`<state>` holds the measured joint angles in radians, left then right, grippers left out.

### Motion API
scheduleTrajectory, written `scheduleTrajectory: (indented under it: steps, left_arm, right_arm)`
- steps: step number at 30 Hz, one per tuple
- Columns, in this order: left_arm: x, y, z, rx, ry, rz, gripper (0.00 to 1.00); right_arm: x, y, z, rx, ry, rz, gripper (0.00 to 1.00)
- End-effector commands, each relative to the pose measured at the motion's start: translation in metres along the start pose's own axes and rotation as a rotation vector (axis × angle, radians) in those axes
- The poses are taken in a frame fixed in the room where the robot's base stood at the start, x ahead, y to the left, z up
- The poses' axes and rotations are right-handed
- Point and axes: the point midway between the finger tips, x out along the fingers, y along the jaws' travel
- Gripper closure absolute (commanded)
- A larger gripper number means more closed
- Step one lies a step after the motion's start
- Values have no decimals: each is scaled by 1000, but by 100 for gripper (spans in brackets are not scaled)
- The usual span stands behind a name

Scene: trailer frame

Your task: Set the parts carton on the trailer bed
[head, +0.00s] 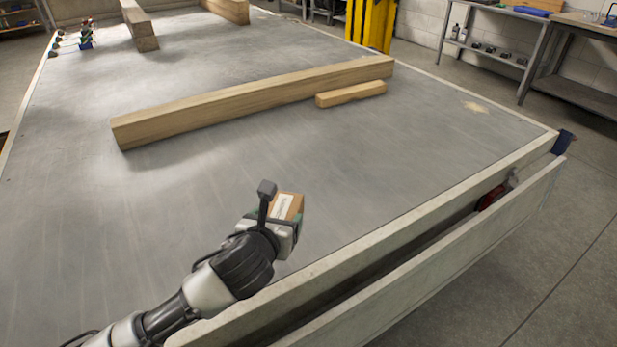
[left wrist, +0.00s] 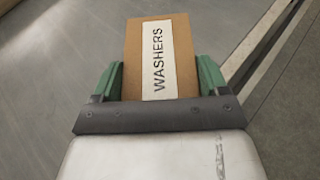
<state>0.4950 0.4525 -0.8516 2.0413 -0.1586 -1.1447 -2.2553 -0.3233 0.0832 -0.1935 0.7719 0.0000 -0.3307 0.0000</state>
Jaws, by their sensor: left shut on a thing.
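The parts carton (head: 286,206) is a small brown box with a white label. In the left wrist view the carton (left wrist: 184,55) reads "WASHERS" and sits between the green finger pads. My left gripper (head: 284,222) is shut on it, over the near part of the trailer bed (head: 400,150). The left gripper also shows in the left wrist view (left wrist: 158,82). I cannot tell whether the carton touches the bed. My right gripper is not in view.
A long timber beam (head: 250,100) and a short wood block (head: 350,94) lie across the bed's middle. More timbers (head: 138,25) and several small straps or fittings (head: 85,38) are at the far left. A side board (head: 440,250) runs along the near right edge. The grey bed around the gripper is clear.

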Motion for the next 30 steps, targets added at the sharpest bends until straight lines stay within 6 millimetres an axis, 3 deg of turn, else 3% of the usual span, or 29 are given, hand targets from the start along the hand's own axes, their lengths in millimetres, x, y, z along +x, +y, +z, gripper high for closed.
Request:
scheduleTrajectory:
  steps: [1, 5, 19, 25, 30]
  left_arm:
    - [4, -2, -4, 4, -5, -3, 59]
    - [10, 3, -8, 10, -1, -4, 59]
    - [59, 95, -49, 9, 0, -4, 59]
    - [67, 107, -56, 8, -2, -7, 59]
    - [76, 107, -80, 6, 0, -8, 59]
  right_arm:
    - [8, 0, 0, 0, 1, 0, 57]
    - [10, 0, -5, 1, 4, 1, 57]
    - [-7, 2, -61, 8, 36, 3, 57]
    - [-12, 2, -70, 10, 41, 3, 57]
    - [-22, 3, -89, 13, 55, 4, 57]
